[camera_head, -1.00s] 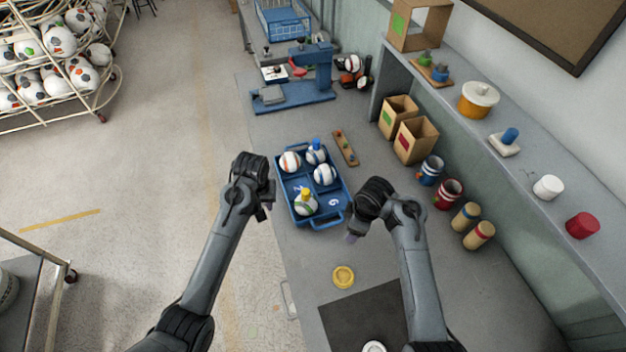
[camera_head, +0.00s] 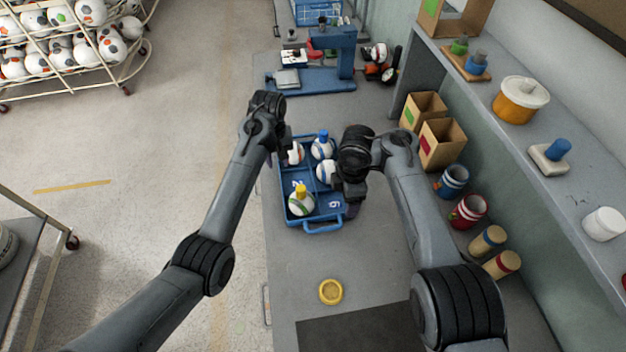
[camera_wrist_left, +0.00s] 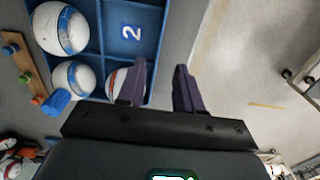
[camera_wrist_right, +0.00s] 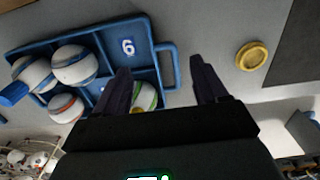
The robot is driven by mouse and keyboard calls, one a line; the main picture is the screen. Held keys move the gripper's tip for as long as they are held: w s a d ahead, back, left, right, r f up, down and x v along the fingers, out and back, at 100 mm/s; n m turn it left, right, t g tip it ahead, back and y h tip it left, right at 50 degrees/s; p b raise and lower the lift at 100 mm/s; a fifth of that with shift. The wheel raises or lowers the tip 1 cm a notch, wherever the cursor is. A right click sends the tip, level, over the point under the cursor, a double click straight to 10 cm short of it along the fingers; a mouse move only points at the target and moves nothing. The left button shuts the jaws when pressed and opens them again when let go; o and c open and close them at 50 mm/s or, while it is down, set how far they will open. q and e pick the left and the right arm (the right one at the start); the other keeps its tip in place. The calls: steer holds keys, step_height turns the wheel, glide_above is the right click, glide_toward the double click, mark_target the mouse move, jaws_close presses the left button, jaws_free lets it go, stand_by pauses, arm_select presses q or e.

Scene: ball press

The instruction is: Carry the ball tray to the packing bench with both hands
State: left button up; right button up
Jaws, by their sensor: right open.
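The blue ball tray (camera_head: 325,228) sits on the grey bench with several white balls in its compartments. One ball (camera_head: 301,204) has a yellow plug on top, another (camera_head: 323,147) a blue one. My left gripper (camera_head: 281,150) is at the tray's left side; in the left wrist view its fingers (camera_wrist_left: 158,88) are apart, near the tray's side wall. My right gripper (camera_head: 352,205) is at the tray's right side, partly covering it. In the right wrist view its fingers (camera_wrist_right: 165,85) are apart, with the tray's end handle (camera_wrist_right: 170,68) beyond them. I cannot tell whether either touches the tray.
A blue press (camera_head: 330,70) stands behind the tray. Two cardboard boxes (camera_head: 441,145) and several cans line the right side below a shelf. A yellow ring (camera_head: 331,291) and a dark mat (camera_head: 360,332) lie in front. A ball rack (camera_head: 75,45) stands far left.

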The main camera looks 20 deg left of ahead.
mark_target(344, 217)
arm_select(q)
step_height(344, 217, down, 11)
steer(key=shift+r, duration=0.15)
arm_select(e)
step_height(344, 217, down, 11)
steer(key=shift+r, duration=0.1)
arm_select(q)
jaws_close()
arm_select(e)
steer(key=c, duration=1.2)
steer(key=shift+r, duration=0.1)
steer(key=shift+c, duration=0.2)
